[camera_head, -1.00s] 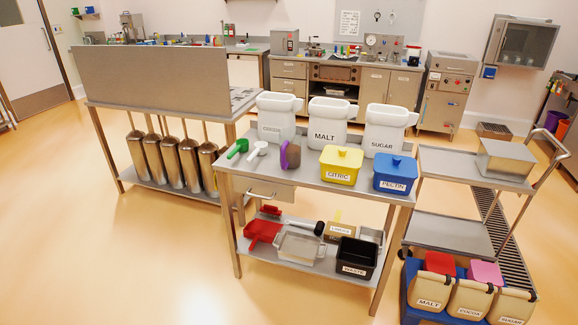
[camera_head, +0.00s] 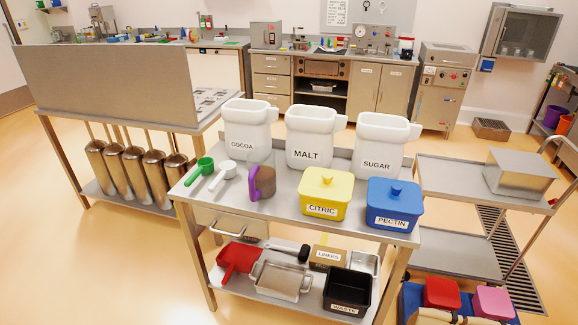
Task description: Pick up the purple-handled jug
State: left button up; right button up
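The purple-handled jug (camera_head: 264,182) stands upright on the top of the steel table (camera_head: 262,208). Its body looks brownish and see-through, and its purple handle (camera_head: 253,185) is on the left side. It stands between the white scoop (camera_head: 224,175) and the yellow CITRIC tub (camera_head: 326,196), in front of the COCOA container (camera_head: 247,130). Neither of my grippers shows in the head view.
Behind the jug stand the white MALT (camera_head: 309,137) and SUGAR (camera_head: 381,147) containers. A green scoop (camera_head: 201,170) lies at the left and a blue PECTIN tub (camera_head: 393,204) stands at the right. The lower shelf holds a red scoop (camera_head: 238,259) and a black WASTE bin (camera_head: 347,289).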

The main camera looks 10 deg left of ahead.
aim_at(259, 178)
jog(key=i+j+z, duration=0.4)
jog(key=j, duration=0.2)
jog(key=j+z, duration=0.2)
jog(key=i+j+z, duration=0.2)
jog(key=j, duration=0.25)
jog(key=k, duration=0.1)
